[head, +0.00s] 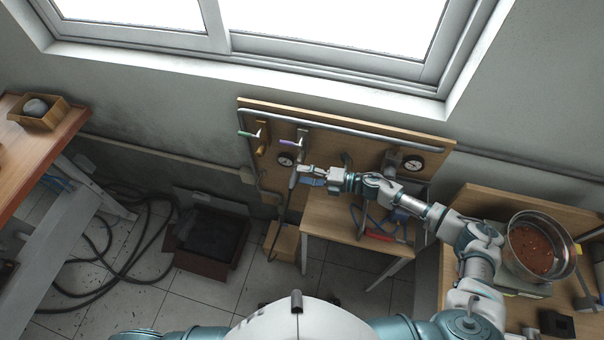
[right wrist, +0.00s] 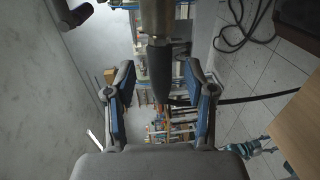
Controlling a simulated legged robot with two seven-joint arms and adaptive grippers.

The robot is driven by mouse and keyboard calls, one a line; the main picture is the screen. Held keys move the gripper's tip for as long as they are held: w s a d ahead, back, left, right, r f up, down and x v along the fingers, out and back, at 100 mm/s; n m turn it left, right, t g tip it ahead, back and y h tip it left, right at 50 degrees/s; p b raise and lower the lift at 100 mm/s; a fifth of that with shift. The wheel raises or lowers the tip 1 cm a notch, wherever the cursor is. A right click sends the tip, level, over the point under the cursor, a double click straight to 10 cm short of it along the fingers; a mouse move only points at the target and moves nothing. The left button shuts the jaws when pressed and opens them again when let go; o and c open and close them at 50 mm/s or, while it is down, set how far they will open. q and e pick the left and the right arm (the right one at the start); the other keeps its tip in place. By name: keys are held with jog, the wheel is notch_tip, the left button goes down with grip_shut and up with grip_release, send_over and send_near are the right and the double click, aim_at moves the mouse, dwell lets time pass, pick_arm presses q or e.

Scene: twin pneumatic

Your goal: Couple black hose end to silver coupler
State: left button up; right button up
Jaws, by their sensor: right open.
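My right gripper (head: 301,172) is at the front of the wooden panel, near its lower middle. In the right wrist view its blue-padded fingers (right wrist: 160,104) are apart. A silver metal cylinder (right wrist: 156,18) comes in from the top of that view, with a black tapered hose sleeve (right wrist: 159,68) joined below it. The sleeve reaches between the fingers, with gaps on both sides. A black hose (right wrist: 250,98) runs off to the right. I cannot tell whether the cylinder is the coupler, the hose's own fitting, or both joined. My left gripper is out of view.
The wooden panel (head: 420,143) carries pipes, a left gauge (head: 285,160), a right gauge (head: 413,163) and valves with green (head: 248,134) and purple (head: 291,143) handles. A small table (head: 328,222) stands below. A metal pot (head: 538,246) is at right. Loose hose (head: 105,255) lies on the floor.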

jog(key=v, duration=0.6)
jog(key=shift+d, duration=0.2)
jog(key=shift+w, duration=0.15)
